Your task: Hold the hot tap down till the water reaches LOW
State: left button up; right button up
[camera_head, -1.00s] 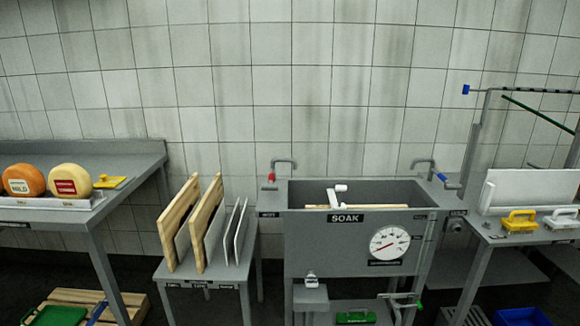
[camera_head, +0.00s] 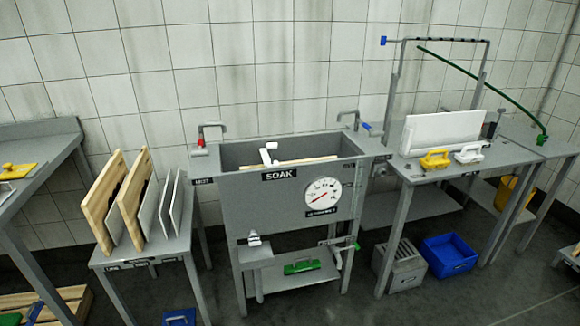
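The SOAK sink (camera_head: 243,195) stands at the middle, a grey basin on legs. The hot tap (camera_head: 201,142), with a red handle, is at its left back corner; a label reading HOT is below it. The cold tap (camera_head: 367,127), with a blue handle, is at the right back corner. A round white dial (camera_head: 321,196) with a red needle is on the sink front; its marks are too small to read. A white fitting (camera_head: 268,153) and a wooden edge show inside the basin. The water level cannot be seen. Neither of my grippers is in view.
A low rack (camera_head: 183,246) with upright wooden and white boards stands left of the sink. A table (camera_head: 411,170) with yellow and white brushes stands right. A blue crate (camera_head: 449,253) and a grey crate (camera_head: 400,265) sit on the floor.

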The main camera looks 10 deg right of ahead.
aim_at(201, 152)
jog(key=i+j+z, duration=0.5)
jog(key=i, duration=0.4)
jog(key=i+j+z, duration=0.45)
jog(key=i+j, duration=0.35)
